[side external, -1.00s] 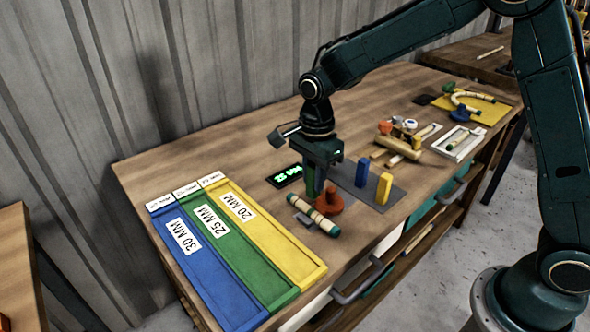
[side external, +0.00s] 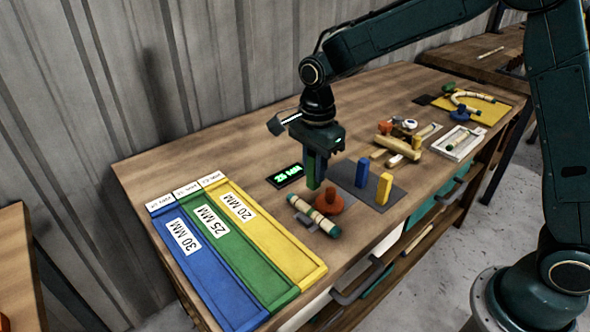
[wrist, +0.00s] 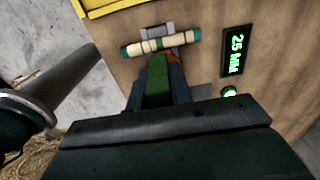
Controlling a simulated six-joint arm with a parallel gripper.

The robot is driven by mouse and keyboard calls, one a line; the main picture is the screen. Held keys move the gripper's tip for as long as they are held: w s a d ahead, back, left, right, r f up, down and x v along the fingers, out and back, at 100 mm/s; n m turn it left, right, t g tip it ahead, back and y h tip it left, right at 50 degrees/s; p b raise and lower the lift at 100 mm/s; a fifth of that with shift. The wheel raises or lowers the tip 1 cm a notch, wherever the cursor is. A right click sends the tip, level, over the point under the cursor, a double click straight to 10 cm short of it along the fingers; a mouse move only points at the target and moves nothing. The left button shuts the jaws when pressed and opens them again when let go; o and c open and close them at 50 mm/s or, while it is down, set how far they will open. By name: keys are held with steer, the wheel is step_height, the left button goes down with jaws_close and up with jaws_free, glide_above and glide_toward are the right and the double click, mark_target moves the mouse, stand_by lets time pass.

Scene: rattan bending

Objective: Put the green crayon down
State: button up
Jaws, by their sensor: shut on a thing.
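The green crayon (side external: 311,175) is a short upright green block held in my gripper (side external: 317,160). My gripper is shut on it, pointing down above the table. Its lower end hangs near the grey mat's left edge, just behind the orange-red piece; whether it touches the table I cannot tell. In the wrist view the green crayon (wrist: 158,80) lies between the fingers, its end close to the banded rattan stick (wrist: 160,43). The blue crayon (side external: 362,172) and yellow crayon (side external: 383,188) stand upright on the grey mat (side external: 401,192).
The orange-red piece (side external: 331,204) and banded rattan stick (side external: 312,215) are close by in front. A display reading 25 MM (side external: 285,175) lies behind left. Blue, green and yellow trays (side external: 262,232) fill the left. Wooden tools (side external: 398,148) lie to the right.

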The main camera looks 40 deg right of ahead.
steer(key=w+d+r, duration=0.4)
steer(key=d+r, duration=0.1)
steer(key=d, duration=0.4)
steer(key=w+d+r, duration=0.5)
steer(key=d+r, duration=0.1)
steer(key=d, duration=0.3)
step_height(320, 180, down, 16)
steer(key=shift+s, duration=0.25)
steer(key=shift+f, duration=0.1)
steer(key=shift+f, duration=2.05)
steer(key=shift+f, duration=0.1)
steer(key=o, duration=0.8)
